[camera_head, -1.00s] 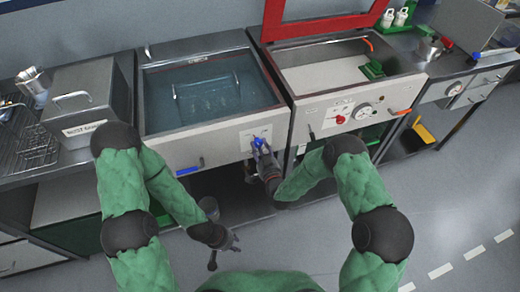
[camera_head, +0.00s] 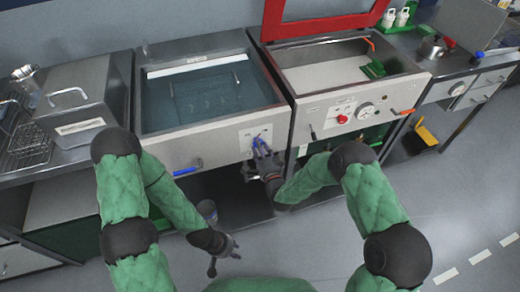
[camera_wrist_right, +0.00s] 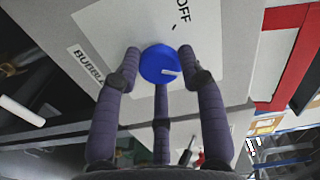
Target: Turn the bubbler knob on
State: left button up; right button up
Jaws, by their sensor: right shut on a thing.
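The blue bubbler knob (camera_head: 259,141) sits on a white label plate on the front of the water-filled tank. In the right wrist view the knob (camera_wrist_right: 160,63) shows a white pointer mark at its lower right; "OFF" and part of "BUBBLE" are printed on the plate (camera_wrist_right: 92,68). My right gripper (camera_head: 263,147) is shut on the knob, its fingers around the rim; it also fills the middle of the right wrist view (camera_wrist_right: 160,72). My left gripper (camera_head: 226,253) hangs low in front of the bench, its fingers spread and empty.
The water tank (camera_head: 160,153) has a blue handle on its front at lower left. To the right stands a tank with a raised red lid (camera_head: 325,27), a red button (camera_head: 342,119) and a dial. A metal box (camera_head: 85,95) stands left. Floor is clear at lower right.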

jog(key=shift+f+m+b, duration=0.1)
jog(key=shift+m+b, duration=0.25)
jog(key=shift+m, duration=0.95)
jog(key=o, duration=1.1)
jog(key=shift+o, duration=0.2)
jog(key=shift+s, duration=0.1)
jog(key=v, duration=1.1)
jog(key=shift+s, duration=0.35)
jog(key=shift+d, duration=0.15)
